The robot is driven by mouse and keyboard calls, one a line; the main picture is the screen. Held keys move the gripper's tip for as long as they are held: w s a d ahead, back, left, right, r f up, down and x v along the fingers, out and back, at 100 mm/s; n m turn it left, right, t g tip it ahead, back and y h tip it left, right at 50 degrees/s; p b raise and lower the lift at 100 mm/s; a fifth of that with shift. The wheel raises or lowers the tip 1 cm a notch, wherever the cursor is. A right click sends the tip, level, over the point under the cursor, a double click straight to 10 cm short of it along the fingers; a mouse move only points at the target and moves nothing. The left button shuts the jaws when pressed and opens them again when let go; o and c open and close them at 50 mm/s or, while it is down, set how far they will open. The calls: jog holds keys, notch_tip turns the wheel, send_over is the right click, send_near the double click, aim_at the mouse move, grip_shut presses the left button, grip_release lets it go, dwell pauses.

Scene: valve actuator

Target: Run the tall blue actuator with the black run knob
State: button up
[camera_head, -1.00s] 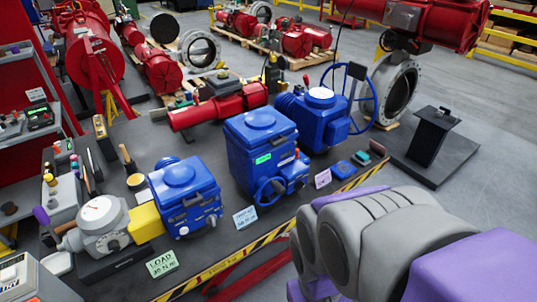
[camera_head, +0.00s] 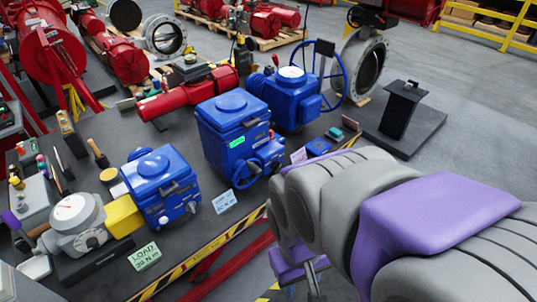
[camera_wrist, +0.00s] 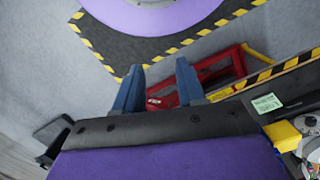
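The tall blue actuator (camera_head: 222,140) stands upright on the dark bench, in the middle of the head view. My grey and purple arm fills the lower right of the head view.
A squat blue actuator (camera_head: 160,185) with a yellow coupling and gauge unit stands left. Another blue actuator (camera_head: 292,98) with a large handwheel stands right. Paper tags lie along the striped front edge (camera_head: 215,245). A red frame (camera_wrist: 215,75) is below the bench.

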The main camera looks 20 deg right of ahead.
jog(key=w+d+f+m+t+h, duration=0.15)
jog(key=w+d+f+t, duration=0.3)
jog(key=w+d, duration=0.9)
jog(key=w+d+f+t+h, duration=0.25)
jog(key=w+d+f, duration=0.35)
jog(key=w+d, duration=0.8)
jog(key=m+t+y+p, duration=0.1)
jog(key=m+t+y, duration=0.2)
jog(key=t+y, duration=0.8)
send_near(277, 166)
jog(key=shift+t+h, duration=0.3)
jog(key=x, duration=0.2)
jog(key=b+x, duration=0.1)
jog(key=x, duration=0.2)
jog(key=f+x, duration=0.1)
jog(key=x, duration=0.1)
jog(key=shift+w+b, duration=0.3)
jog(key=shift+b, duration=0.1)
jog(key=shift+a, duration=0.1)
grip_shut()
